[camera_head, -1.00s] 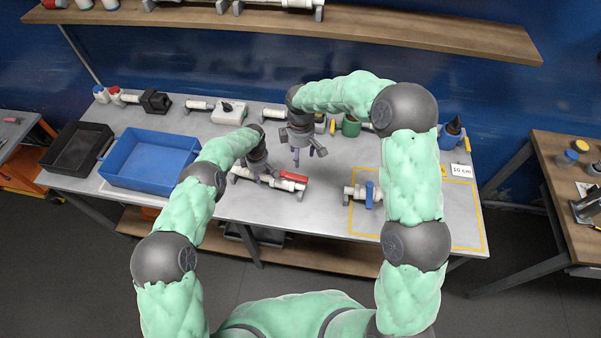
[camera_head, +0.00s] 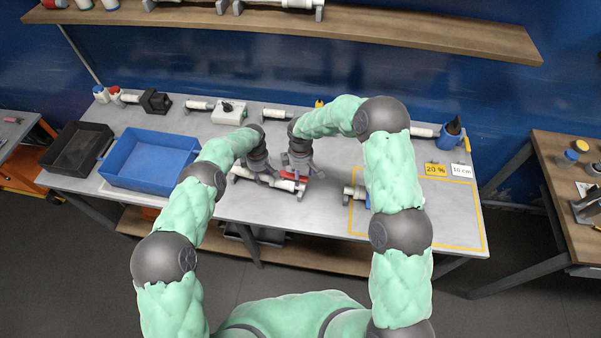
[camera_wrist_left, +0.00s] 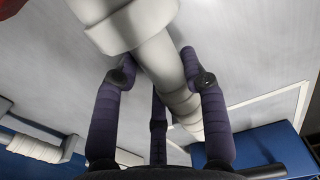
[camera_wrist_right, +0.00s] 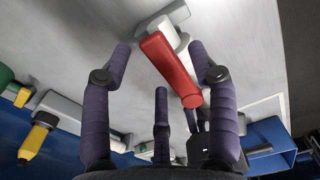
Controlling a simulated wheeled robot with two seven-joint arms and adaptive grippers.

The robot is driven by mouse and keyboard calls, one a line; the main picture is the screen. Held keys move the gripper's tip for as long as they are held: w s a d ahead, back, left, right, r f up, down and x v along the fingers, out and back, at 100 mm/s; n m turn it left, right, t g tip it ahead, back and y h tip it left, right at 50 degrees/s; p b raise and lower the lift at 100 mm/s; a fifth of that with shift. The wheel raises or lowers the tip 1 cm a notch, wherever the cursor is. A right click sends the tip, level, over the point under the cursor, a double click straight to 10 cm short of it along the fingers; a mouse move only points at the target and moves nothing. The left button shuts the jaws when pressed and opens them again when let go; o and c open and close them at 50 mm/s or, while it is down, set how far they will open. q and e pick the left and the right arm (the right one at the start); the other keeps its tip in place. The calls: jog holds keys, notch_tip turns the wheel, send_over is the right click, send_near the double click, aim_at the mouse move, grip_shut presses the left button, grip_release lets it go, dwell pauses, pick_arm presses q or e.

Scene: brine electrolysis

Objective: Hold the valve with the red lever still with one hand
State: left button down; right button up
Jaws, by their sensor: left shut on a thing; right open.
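The valve with the red lever lies on the grey table, its white pipe (camera_head: 240,172) reaching left of the lever. The red lever (camera_wrist_right: 172,68) shows clearly in the right wrist view and is partly covered in the head view. My left gripper (camera_wrist_left: 158,65) is shut on the white pipe of this valve, with fingers on both sides of it. My right gripper (camera_wrist_right: 160,55) is open above the lever, which lies between its spread fingers. The lever's free end is close to one finger; I cannot tell whether they touch.
A second valve with a blue lever (camera_head: 348,192) stands at the right, partly behind my right arm, by the yellow-outlined area (camera_head: 482,215). A blue tray (camera_head: 150,186) and a black tray (camera_head: 62,168) sit at the left. Pipe parts (camera_head: 197,104) line the back edge.

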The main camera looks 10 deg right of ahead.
grip_shut()
